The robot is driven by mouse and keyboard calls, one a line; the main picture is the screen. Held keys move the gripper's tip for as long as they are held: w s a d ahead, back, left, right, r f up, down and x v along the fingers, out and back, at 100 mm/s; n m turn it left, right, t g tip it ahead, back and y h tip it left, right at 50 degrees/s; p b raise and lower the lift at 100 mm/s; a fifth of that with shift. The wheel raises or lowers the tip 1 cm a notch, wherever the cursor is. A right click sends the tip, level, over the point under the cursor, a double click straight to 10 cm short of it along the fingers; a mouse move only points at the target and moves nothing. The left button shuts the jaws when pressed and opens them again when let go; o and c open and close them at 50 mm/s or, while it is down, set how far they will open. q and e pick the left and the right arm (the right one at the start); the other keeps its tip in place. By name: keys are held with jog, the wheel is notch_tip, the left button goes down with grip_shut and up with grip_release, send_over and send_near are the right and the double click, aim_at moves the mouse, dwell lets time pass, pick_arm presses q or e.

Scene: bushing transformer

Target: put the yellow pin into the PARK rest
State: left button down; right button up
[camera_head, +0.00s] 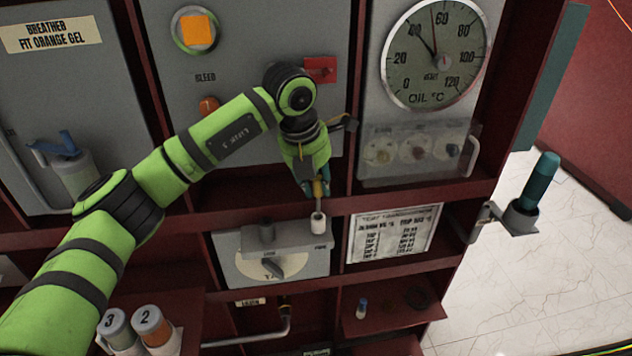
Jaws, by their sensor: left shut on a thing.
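The left gripper (316,186) is shut on the yellow pin (318,188), seen between the fingertips. The pin points down, its thin grey shaft right above a short pale sleeve (318,224). I cannot tell whether the tip is inside the sleeve or just over it. The sleeve stands at the right on the ledge of a grey panel with a selector knob (268,267). The right gripper is not in view.
A grey panel with an orange square window (198,30) and a red tag (320,69) is behind the arm. An oil gauge (436,53) is at upper right. A teal-handled tool (541,180) stands in a side holder. Cylinders (153,325) sit at lower left.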

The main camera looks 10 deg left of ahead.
pick_arm(q)
jog(key=shift+f+b, duration=1.85)
jog(key=shift+f, duration=0.55)
jog(key=c, duration=0.9)
grip_release()
jog(key=shift+r, duration=0.1)
jog(key=shift+c, duration=0.2)
jog(key=v, duration=1.2)
jog(key=shift+d, duration=0.1)
